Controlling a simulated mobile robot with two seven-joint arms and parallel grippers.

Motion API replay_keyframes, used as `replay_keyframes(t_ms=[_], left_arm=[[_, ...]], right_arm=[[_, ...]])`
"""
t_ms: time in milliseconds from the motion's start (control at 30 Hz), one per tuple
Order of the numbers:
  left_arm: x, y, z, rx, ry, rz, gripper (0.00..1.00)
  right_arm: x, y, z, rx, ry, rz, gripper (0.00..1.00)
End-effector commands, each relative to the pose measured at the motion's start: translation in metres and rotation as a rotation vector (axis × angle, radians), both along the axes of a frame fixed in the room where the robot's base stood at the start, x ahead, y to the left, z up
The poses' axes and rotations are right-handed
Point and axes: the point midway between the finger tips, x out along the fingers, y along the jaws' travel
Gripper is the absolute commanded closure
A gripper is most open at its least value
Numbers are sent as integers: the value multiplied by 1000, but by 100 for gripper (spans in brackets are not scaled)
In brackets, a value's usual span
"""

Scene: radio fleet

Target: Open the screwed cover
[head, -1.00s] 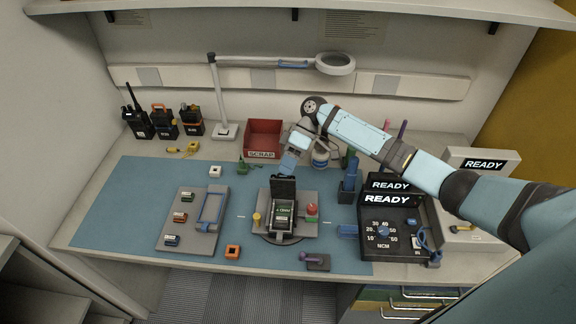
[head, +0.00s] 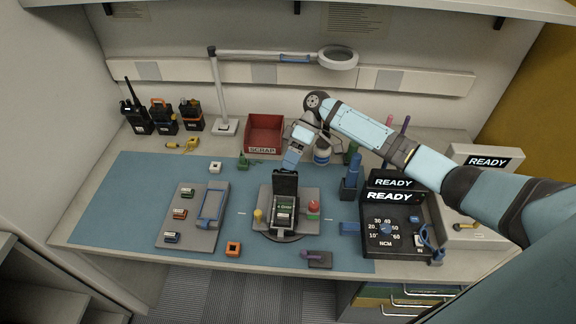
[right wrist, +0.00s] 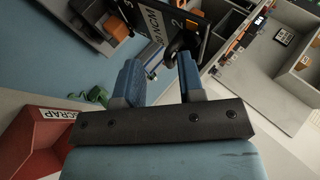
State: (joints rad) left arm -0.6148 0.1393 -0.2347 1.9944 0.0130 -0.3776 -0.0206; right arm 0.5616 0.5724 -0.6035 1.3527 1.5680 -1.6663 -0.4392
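The black radio (head: 285,222) sits in the grey fixture (head: 313,228) in the middle of the blue mat. Its dark cover (head: 285,183) stands raised at the radio's far side, and a battery-like block (head: 285,203) with a green label shows inside. My right gripper (head: 291,162) is just behind the cover's top edge. In the right wrist view my right gripper (right wrist: 160,75) has its blue fingers apart, with nothing clamped between them. The dark cover (right wrist: 160,22), marked "NCM", lies just beyond the fingertips; contact cannot be told. My left gripper is not in view.
A red scrap bin (head: 279,134) stands behind the fixture. A grey tray (head: 187,240) with small blocks is at left. A torque unit (head: 393,235) and a blue holder (head: 348,193) are at right. Bare mat (head: 120,205) lies at far left.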

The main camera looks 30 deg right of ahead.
Motion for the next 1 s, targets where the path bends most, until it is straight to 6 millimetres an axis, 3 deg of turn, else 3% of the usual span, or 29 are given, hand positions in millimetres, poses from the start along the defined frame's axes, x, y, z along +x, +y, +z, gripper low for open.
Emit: replay_keyframes(t_ms=[300, 500, 1000], left_arm=[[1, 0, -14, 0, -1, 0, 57], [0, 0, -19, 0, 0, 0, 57], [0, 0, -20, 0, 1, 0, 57]], right_arm=[[23, -49, 53, 1, -7, 0, 66], [33, -70, 78, 3, -7, 2, 66], [37, -78, 89, 4, -7, 3, 66]])
